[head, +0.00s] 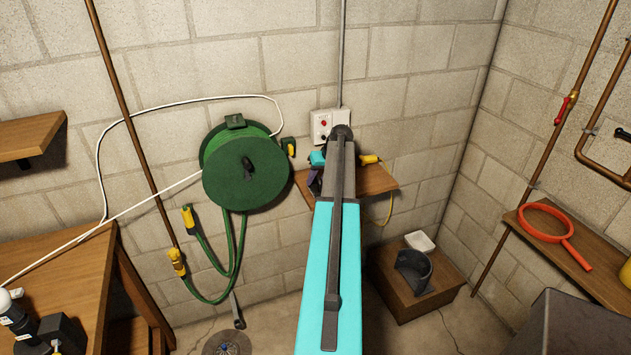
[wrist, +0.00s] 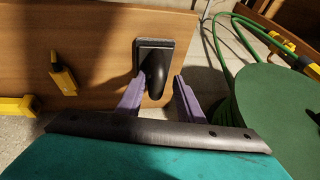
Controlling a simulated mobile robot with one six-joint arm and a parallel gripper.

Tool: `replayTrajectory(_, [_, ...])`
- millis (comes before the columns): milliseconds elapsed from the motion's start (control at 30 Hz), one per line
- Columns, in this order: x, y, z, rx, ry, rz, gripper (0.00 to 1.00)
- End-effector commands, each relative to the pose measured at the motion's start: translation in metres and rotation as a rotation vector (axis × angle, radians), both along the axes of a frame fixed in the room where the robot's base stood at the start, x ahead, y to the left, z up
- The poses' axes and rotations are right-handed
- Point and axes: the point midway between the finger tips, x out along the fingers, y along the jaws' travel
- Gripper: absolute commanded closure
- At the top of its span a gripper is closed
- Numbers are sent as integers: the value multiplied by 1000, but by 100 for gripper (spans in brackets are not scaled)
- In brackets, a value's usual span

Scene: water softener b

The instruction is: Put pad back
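A small black piece with a flat rectangular base and a rounded grip (wrist: 153,68) is on the wooden shelf (wrist: 95,50) in the wrist view; it may be the pad, but I cannot tell for sure. My gripper (wrist: 157,82) has its two purple fingers apart, one at each side of the lower end of the rounded grip. A gap shows between the grip and the right finger; contact on the left is unclear.
A green hose reel (head: 246,168) hangs on the wall just left of my gripper. A yellow-ended piece (head: 368,159) is on the shelf's right part. A white switch box (head: 324,124) is above. A wooden box (head: 415,290) stands on the floor at right.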

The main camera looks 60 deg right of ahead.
Motion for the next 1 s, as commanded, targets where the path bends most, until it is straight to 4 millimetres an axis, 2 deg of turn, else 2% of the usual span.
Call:
replayTrajectory(367, [-6, 1, 16, -1, 0, -1, 66])
replayTrajectory(1000, [-38, 8, 84, -1, 0, -1, 66])
